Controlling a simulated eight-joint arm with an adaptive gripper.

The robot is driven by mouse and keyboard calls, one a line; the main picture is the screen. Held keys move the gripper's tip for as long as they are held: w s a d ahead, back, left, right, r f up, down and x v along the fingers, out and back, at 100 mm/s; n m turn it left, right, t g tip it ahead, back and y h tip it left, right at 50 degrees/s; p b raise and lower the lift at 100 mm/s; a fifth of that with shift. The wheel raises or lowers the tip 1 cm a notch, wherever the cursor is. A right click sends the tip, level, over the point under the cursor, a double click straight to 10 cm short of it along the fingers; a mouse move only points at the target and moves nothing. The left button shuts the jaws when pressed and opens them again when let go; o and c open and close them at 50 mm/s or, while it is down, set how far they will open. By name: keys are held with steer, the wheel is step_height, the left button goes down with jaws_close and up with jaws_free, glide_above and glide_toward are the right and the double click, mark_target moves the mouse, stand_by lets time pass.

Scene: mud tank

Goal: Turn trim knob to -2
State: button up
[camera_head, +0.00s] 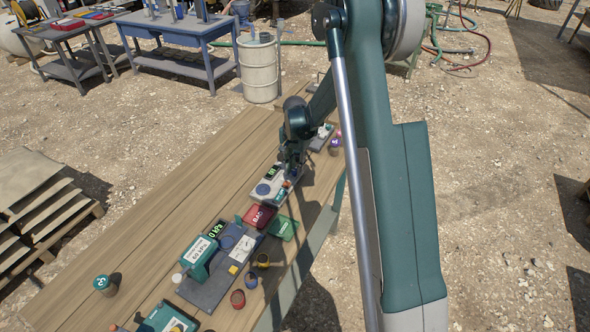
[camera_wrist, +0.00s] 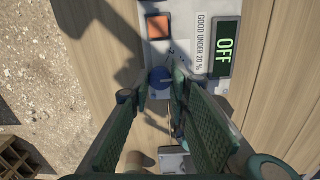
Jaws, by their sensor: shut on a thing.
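A round blue knob (camera_wrist: 160,76), which I take as the trim knob, sits on a light grey panel (camera_wrist: 183,15) in the wrist view. My gripper (camera_wrist: 159,88) has a fingertip on each side of it and is shut on it. The panel's display (camera_wrist: 225,48) reads OFF, beside a label "GOOD UNDER 20 %". An orange square (camera_wrist: 158,27) lies beyond the knob. In the head view my gripper (camera_head: 291,172) is down at the grey device (camera_head: 262,199) and hides the knob.
A red BAD tray (camera_head: 258,217) and a green tray (camera_head: 283,228) lie near the device on the wooden table (camera_head: 150,235). Another device with a can (camera_head: 335,147) stands behind my gripper. The table's left side is mostly clear.

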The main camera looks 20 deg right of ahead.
mark_target(295, 170)
steer(key=shift+f, duration=0.1)
steer(key=n+b, duration=0.4)
steer(key=n, duration=0.1)
steer(key=shift+n, duration=0.4)
steer(key=n+b, duration=0.2)
steer(key=n, duration=0.3)
steer(key=o, duration=0.9)
step_height(295, 170, up, 12)
stand_by(0.7)
